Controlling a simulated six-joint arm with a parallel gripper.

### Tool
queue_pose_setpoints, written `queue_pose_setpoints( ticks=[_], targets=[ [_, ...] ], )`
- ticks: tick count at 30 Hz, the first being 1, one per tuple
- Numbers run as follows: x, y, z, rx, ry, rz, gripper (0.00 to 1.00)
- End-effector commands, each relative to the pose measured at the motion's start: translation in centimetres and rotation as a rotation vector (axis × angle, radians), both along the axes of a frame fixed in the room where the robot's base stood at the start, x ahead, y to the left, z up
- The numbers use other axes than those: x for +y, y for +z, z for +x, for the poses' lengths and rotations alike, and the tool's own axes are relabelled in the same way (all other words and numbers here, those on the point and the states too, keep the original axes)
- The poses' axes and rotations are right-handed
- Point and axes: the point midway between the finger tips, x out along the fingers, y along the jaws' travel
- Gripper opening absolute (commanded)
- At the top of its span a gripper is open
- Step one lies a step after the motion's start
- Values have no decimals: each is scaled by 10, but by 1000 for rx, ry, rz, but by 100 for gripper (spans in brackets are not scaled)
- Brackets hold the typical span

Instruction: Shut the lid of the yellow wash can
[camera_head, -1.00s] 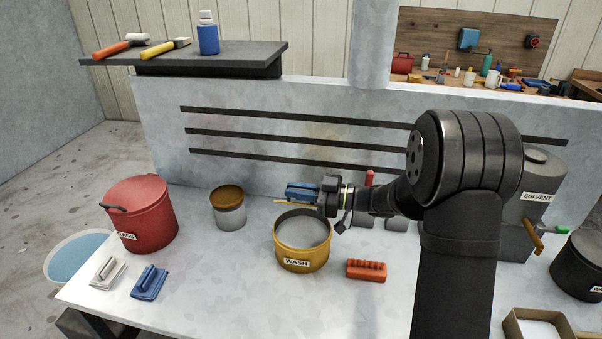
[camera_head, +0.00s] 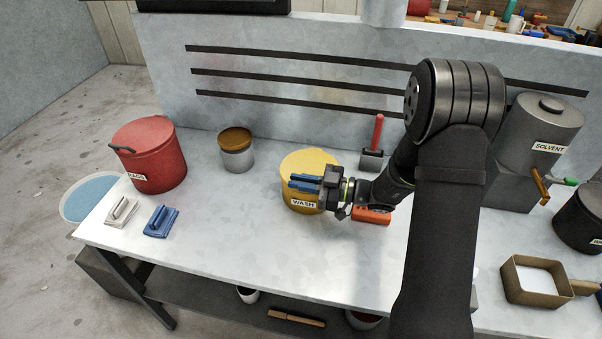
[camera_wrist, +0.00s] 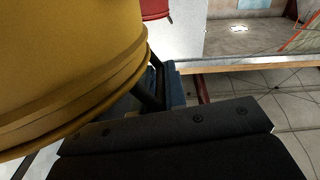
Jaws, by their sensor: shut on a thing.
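The yellow wash can (camera_head: 293,197) stands on the bench in the head view, with its WASH label facing me. Its yellow lid (camera_head: 311,160) lies over the mouth, and the inside of the can is hidden. My gripper (camera_head: 305,184) is at the lid's front right edge, its blue fingers low over the can. In the wrist view, the yellow can and lid rim (camera_wrist: 70,70) fill the left side. A dark bar, seemingly the lid's handle (camera_wrist: 148,97), runs from the rim to my fingers, which are shut on it. I cannot tell whether any gap remains under the lid.
An orange block (camera_head: 372,215) lies just right of the can, under my wrist. A lidded tin (camera_head: 237,160) and a red rags bin (camera_head: 155,165) stand to the left. A solvent container (camera_head: 525,170) stands at the right. The bench front (camera_head: 260,240) is clear.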

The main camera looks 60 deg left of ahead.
Motion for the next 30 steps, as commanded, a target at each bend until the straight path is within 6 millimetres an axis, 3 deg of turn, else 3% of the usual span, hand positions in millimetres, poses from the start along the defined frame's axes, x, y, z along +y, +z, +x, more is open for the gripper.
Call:
queue_pose_setpoints(
  ticks=[17, 18, 20, 30],
  targets=[
    [-3, -11, -2, -19, 1, 5, 0],
    [-3, -11, -2, -19, 1, 5, 19],
    [-3, -11, -2, -19, 1, 7, 31],
    [-3, -7, 1, -21, 0, 16, 31]
  ],
)
